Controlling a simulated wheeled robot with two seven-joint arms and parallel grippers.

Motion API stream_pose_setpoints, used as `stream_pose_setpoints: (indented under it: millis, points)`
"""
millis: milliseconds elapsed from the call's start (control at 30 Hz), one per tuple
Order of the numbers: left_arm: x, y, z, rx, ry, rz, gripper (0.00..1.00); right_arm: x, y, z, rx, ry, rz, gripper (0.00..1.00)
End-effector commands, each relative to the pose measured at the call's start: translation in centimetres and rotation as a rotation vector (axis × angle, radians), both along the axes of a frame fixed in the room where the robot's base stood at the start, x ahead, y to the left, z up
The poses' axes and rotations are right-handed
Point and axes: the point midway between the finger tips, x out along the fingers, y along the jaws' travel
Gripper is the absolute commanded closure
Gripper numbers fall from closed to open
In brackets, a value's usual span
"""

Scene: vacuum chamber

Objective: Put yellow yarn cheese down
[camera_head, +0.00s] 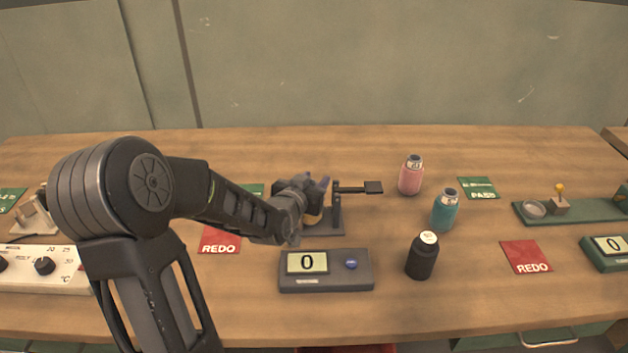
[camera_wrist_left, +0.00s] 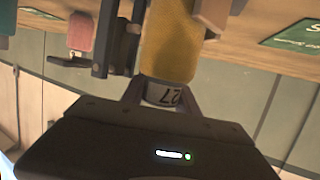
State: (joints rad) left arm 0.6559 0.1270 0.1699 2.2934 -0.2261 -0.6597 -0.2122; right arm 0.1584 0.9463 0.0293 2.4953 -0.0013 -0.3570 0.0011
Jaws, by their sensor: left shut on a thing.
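The yellow yarn cheese (camera_wrist_left: 168,45) shows large in the left wrist view, with a grey core end marked with a number. My left gripper (camera_head: 314,192) is shut on this core end. In the head view the gripper hides most of the cheese, and only a small yellow patch (camera_head: 314,218) shows below the fingers. The gripper is beside a dark post stand (camera_head: 337,209) with a side arm ending in a black plate (camera_head: 374,187). I cannot tell whether the cheese touches the stand. My right gripper is not in view.
A display box (camera_head: 326,282) reading 0 stands in front of the stand. Pink (camera_head: 410,178), teal (camera_head: 445,212) and black (camera_head: 421,258) yarn packages stand to the right. Red REDO cards (camera_head: 220,240) (camera_head: 526,257) and a green PASS card (camera_head: 478,188) lie on the wooden table (camera_head: 480,145).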

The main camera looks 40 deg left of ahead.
Motion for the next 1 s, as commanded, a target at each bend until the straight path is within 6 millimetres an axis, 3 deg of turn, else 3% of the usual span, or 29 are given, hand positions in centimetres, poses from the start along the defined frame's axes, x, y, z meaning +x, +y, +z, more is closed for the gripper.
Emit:
stream_pose_setpoints:
  millis: [300,333,400,800,1000]
  points:
    - [0.0,0.0,-0.3,0.001,-0.002,0.000,1.00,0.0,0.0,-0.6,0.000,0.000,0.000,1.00]
    - [0.0,0.0,-0.2,0.001,-0.001,0.000,0.61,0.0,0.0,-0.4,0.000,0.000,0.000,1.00]
    - [0.0,0.0,-0.2,0.001,0.000,0.000,0.56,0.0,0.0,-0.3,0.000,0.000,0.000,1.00]
    - [0.0,0.0,0.3,0.001,0.000,0.000,0.55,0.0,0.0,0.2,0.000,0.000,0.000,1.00]
    - [-2.0,-0.5,0.8,0.004,-0.001,-0.001,0.55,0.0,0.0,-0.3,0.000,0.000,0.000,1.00]
